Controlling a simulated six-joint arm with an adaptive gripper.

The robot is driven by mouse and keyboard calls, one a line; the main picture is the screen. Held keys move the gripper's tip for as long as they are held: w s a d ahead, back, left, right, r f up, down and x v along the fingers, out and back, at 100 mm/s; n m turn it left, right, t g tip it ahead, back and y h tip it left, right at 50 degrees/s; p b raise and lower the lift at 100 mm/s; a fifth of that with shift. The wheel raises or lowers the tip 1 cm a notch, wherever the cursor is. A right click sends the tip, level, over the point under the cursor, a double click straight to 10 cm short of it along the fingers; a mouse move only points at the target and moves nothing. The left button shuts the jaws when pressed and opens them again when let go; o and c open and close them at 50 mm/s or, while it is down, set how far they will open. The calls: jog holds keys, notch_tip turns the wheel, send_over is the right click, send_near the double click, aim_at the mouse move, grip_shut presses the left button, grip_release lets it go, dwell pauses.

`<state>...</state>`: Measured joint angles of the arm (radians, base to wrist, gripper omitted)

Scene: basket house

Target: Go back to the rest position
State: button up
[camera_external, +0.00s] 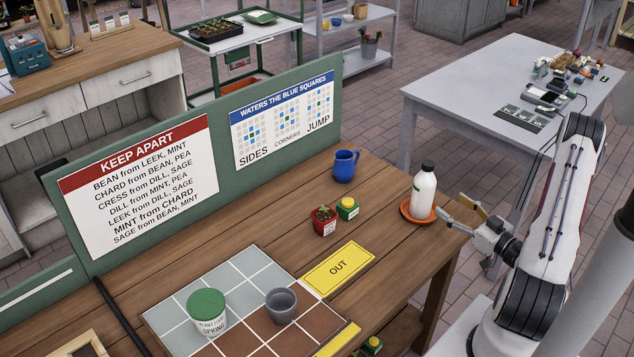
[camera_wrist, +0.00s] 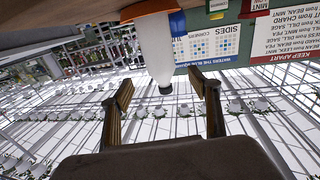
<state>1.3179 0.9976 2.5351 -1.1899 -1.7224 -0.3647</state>
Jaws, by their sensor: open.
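My gripper (camera_external: 456,206) is open at the right end of the wooden bench, just right of a white bottle. The white bottle (camera_external: 424,193) has a dark cap and stands upright on an orange saucer (camera_external: 406,211). The wrist view is upside down. In it the bottle (camera_wrist: 154,48) hangs from the saucer (camera_wrist: 148,9), with its cap near the gap between the spread fingertips (camera_wrist: 166,88). Nothing is held between the fingers. Whether a finger touches the bottle cannot be told.
A blue jug (camera_external: 345,166), a red pot with a seedling (camera_external: 323,221) and a green-and-yellow box (camera_external: 347,208) stand left of the bottle. A yellow OUT card (camera_external: 338,269) lies in front. A tiled tray (camera_external: 167,313) holds a grey pot (camera_external: 281,306) and a green-lidded tub (camera_external: 207,313).

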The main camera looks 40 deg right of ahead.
aim_at(433, 192)
jog(key=shift+w, duration=0.1)
dwell(0.7)
